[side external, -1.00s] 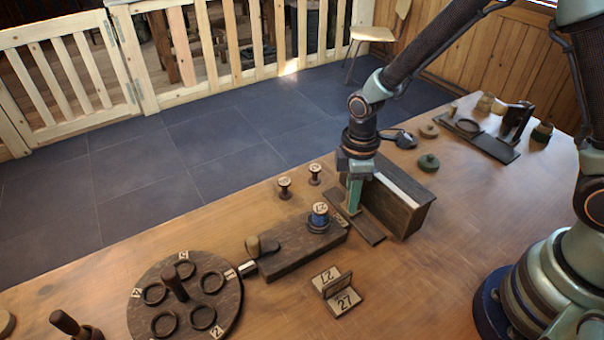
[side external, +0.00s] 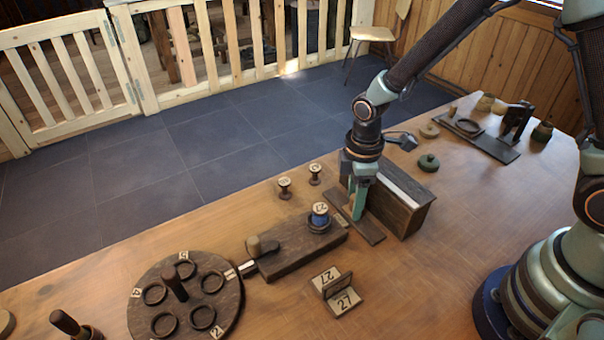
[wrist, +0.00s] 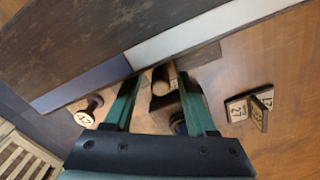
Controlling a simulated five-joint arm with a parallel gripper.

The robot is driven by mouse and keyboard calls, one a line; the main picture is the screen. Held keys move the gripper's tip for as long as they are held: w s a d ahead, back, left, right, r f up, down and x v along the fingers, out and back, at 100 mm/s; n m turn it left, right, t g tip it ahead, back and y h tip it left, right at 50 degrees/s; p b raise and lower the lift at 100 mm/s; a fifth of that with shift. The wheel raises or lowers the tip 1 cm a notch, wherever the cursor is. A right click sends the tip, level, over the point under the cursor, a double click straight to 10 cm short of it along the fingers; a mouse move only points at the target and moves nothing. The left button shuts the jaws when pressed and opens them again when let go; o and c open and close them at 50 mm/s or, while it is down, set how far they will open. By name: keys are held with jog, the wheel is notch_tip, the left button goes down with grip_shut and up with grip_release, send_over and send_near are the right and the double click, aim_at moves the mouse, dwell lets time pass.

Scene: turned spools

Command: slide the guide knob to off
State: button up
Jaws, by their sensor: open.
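A pale wooden knob (wrist: 160,80) shows in the wrist view, between the two green fingers of my gripper (wrist: 159,79), beside the long dark box (wrist: 85,42). The fingers are apart, with gaps on both sides of the knob. The box's edge carries a blue-grey strip (wrist: 85,85) at left and a white strip (wrist: 200,33) at right. In the side view my gripper (side external: 358,200) points down at the left face of the box (side external: 408,215), low over a flat dark plank (side external: 368,232). The knob between the fingers cannot be made out there. No off mark is readable.
Two small spools (side external: 285,187) stand behind. Number cards (side external: 338,292) lie in front, and a round ringed board (side external: 190,318) is at left.

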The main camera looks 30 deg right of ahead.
jog(key=shift+r, duration=3.5)
grip_shut()
jog(key=shift+r, duration=2)
jog(key=shift+r, duration=0.1)
jog(key=s+d+r+m+t, duration=0.5)
jog(key=d+r+m, duration=0.4)
jog(key=r+m, duration=0.2)
jog(key=shift+s+d+r+m, duration=0.15)
jog(key=shift+s+r+m, duration=0.15)
jog(key=shift+s, duration=0.35)
